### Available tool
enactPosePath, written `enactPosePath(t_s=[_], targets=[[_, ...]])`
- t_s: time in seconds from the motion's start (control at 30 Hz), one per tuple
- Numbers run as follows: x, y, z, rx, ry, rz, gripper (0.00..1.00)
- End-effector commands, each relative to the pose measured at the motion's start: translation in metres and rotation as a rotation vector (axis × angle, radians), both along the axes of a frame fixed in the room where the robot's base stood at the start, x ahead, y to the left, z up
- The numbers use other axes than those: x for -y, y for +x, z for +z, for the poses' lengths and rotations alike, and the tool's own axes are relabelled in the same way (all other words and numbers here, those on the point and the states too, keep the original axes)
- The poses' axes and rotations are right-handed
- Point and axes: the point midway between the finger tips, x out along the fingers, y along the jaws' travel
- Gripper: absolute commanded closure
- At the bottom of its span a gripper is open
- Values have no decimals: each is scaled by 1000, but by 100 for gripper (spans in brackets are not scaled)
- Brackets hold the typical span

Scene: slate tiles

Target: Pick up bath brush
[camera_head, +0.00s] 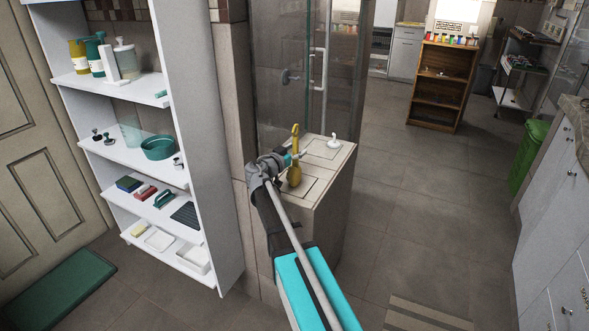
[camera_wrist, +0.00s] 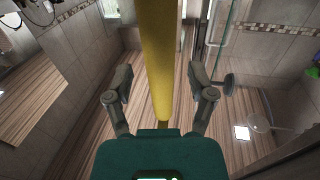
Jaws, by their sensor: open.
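The yellow bath brush (camera_head: 294,174) stands upright on the beige tiled top of a low cabinet (camera_head: 322,185) in the head view. In the wrist view the long yellow shape of the brush (camera_wrist: 157,60) runs down between my two fingers. My gripper (camera_wrist: 160,82) is open, with one finger on each side of the brush and a visible gap on both sides. In the head view my gripper (camera_head: 287,160) is right beside the brush, partly hiding its middle.
A small white object (camera_head: 333,142) sits behind the brush on the same top. A white shelf unit (camera_head: 215,200) with bottles and bath items stands at left. A glass shower panel (camera_head: 285,60) rises behind. The floor (camera_head: 410,200) at right is clear.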

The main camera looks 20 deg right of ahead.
Motion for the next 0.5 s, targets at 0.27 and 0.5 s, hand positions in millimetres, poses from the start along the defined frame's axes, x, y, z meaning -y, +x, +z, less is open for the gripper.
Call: enactPosePath(t_s=[0.27, 0.5], targets=[[0, 0, 0, 0, 0, 0, 68], [0, 0, 0, 0, 0, 0, 100]])
